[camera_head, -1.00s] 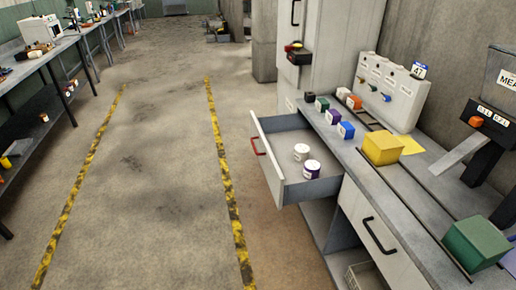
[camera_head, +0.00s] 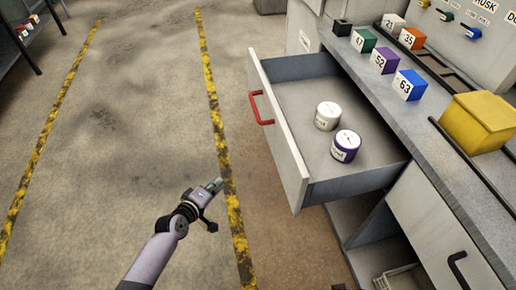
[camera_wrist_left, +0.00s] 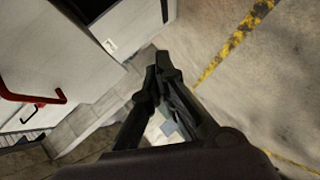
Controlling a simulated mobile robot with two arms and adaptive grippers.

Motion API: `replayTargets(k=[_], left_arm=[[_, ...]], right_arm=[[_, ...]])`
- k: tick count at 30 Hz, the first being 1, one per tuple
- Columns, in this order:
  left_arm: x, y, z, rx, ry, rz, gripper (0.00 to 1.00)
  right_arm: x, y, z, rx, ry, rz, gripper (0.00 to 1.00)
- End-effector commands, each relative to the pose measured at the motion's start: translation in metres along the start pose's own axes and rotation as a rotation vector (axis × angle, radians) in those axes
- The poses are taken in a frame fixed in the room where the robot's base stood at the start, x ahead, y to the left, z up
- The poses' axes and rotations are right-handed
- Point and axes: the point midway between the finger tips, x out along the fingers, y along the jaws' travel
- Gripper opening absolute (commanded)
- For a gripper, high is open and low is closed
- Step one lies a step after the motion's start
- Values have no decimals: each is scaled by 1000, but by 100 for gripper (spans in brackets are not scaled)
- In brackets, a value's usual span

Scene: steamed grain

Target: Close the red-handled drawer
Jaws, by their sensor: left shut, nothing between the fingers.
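The drawer (camera_head: 283,150) with the red handle (camera_head: 259,108) is pulled out from the workbench in the head view. Inside it stand a white jar (camera_head: 327,116) and a purple-and-white jar (camera_head: 345,146). My left gripper (camera_head: 217,184) is shut and empty, in front of the drawer and to the left of it, apart from it. In the left wrist view the gripper fingers (camera_wrist_left: 163,62) meet at their tips. The red handle (camera_wrist_left: 40,98) shows at the left of that view. My right gripper is not in view.
On the workbench top (camera_head: 385,105) stand a yellow box (camera_head: 478,122) and several small numbered blocks, such as a blue block (camera_head: 409,85). A black-handled front (camera_head: 440,225) is at the lower right. The floor (camera_head: 130,110) left of the drawer is clear.

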Motion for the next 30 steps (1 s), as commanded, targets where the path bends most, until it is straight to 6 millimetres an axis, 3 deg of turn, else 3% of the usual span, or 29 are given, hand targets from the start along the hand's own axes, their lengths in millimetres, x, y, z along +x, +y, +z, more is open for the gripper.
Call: replayTargets(k=[1, 6, 9, 13, 17, 30], left_arm=[[12, 17, -4, -67, 10, 93, 0], [6, 94, -20, -251, -13, 315, 0], [-1, 121, -24, -309, -34, 386, 0], [-4, 137, -26, -341, -47, 423, 0], [8, 146, -27, -346, -48, 427, 0], [89, 183, -24, -344, -51, 424, 0]], right_arm=[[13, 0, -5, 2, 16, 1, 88], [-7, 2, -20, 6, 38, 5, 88], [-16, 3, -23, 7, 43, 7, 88], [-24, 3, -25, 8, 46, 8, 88], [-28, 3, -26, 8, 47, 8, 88], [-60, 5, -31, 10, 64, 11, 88]])
